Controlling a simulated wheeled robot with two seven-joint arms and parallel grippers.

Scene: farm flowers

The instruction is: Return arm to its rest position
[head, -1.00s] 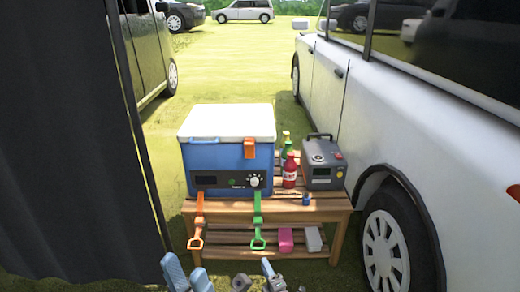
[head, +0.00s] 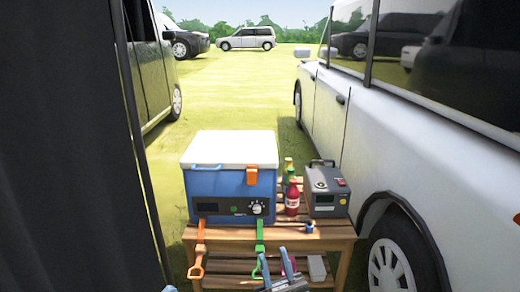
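My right gripper (head: 276,266) shows at the bottom middle of the head view, in front of the wooden bench. Its two blue fingers point up and stand apart, with nothing seen between them. Its arm is below the picture. Of my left gripper, only a small pale blue tip (head: 170,289) shows at the bottom edge. Its fingers are otherwise out of view.
A wooden bench (head: 330,232) bears a blue cooler (head: 215,183) with a white lid, red and green bottles, and a grey power box (head: 327,190). Orange and green straps hang in front. A dark curtain (head: 60,150) is left, a white van (head: 395,120) right.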

